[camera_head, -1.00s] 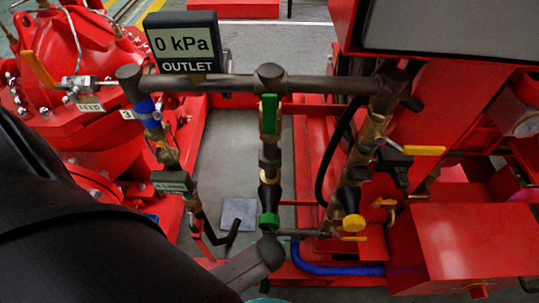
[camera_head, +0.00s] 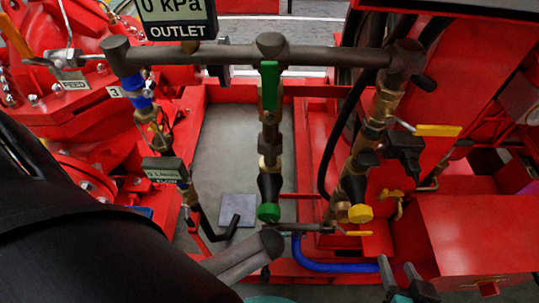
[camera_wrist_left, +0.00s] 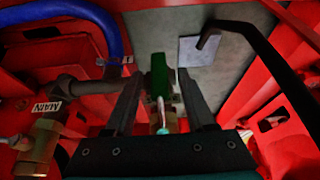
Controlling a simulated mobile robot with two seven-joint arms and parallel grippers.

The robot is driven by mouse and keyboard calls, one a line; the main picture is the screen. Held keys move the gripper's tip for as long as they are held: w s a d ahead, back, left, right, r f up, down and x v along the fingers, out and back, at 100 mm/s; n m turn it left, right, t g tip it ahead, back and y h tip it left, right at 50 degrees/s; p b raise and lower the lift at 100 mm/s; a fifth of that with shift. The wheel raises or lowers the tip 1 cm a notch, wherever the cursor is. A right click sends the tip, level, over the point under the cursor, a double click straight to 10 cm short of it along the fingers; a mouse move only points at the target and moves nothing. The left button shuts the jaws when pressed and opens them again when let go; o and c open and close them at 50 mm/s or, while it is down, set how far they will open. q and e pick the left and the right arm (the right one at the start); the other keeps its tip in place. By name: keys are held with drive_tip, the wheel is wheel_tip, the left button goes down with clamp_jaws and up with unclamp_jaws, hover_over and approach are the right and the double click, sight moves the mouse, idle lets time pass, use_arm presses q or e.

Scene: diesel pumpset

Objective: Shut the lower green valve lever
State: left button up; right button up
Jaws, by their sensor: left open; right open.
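In the head view, an upright green lever (camera_head: 269,86) is on the middle vertical pipe. Lower on that pipe is a round green part (camera_head: 268,212), whose lever shape cannot be made out from here. In the left wrist view, a green lever (camera_wrist_left: 157,76) shows between and beyond the fingers of my left gripper (camera_wrist_left: 161,72), which is open. I cannot tell whether the fingers touch it. My left gripper is mostly hidden in the head view. My right gripper (camera_head: 405,275) is open and empty at the lower right, apart from the valves.
A blue hose (camera_head: 335,267) runs low, right of the middle pipe. A red box (camera_head: 475,235) stands at the right. A thick horizontal pipe (camera_head: 330,54) crosses above. The outlet display (camera_head: 178,15) is at the top.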

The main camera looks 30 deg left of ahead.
idle(0.4)
use_arm(q)
drive_tip(key=shift+f, duration=0.1)
clamp_jaws()
idle(1.2)
